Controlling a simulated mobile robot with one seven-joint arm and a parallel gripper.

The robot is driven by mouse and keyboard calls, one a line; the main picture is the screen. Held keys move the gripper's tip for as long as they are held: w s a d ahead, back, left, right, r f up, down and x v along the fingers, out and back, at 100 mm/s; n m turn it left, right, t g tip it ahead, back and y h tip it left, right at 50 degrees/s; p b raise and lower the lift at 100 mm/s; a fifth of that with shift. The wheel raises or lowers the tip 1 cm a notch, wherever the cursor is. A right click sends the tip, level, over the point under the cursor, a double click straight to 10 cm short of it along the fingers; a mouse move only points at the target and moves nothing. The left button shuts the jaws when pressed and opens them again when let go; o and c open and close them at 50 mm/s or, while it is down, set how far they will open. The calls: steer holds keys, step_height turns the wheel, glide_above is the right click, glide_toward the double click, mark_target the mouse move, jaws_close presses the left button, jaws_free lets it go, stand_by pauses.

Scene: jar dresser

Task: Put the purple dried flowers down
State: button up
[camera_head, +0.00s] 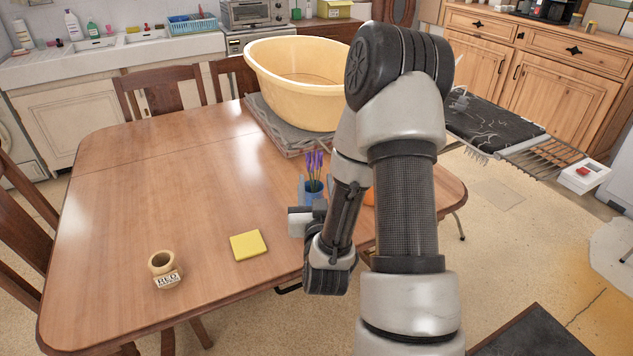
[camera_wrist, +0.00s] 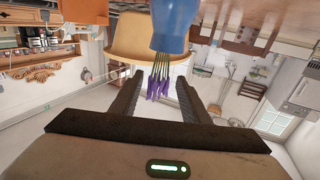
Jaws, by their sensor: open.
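The purple dried flowers (camera_head: 314,163) stand upright in a blue pot (camera_head: 313,190) on the wooden table, just beyond my gripper. The wrist view is upside down; there the flowers (camera_wrist: 159,84) hang from the blue pot (camera_wrist: 174,25) at the top. My gripper (camera_wrist: 160,80) is open, its two fingers apart, with the flower heads showing between them in the picture. I cannot tell whether the fingers touch them. In the head view my gripper (camera_head: 301,218) is low over the table, partly hidden by my arm.
The wooden table (camera_head: 190,190) has clear room at its left. A yellow pad (camera_head: 247,245) and a small labelled jar (camera_head: 163,268) lie nearer the front. A big yellow tub (camera_head: 295,85) stands on a grey cloth behind. An orange thing (camera_head: 368,197) is mostly hidden by my arm.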

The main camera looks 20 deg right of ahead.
steer(key=shift+s+a+r+p, duration=0.3)
steer(key=shift+s+p, duration=0.2)
steer(key=shift+p, duration=0.65)
steer(key=shift+s+a+f+p, duration=0.2)
steer(key=shift+s+p, duration=0.3)
steer(key=shift+p, duration=0.3)
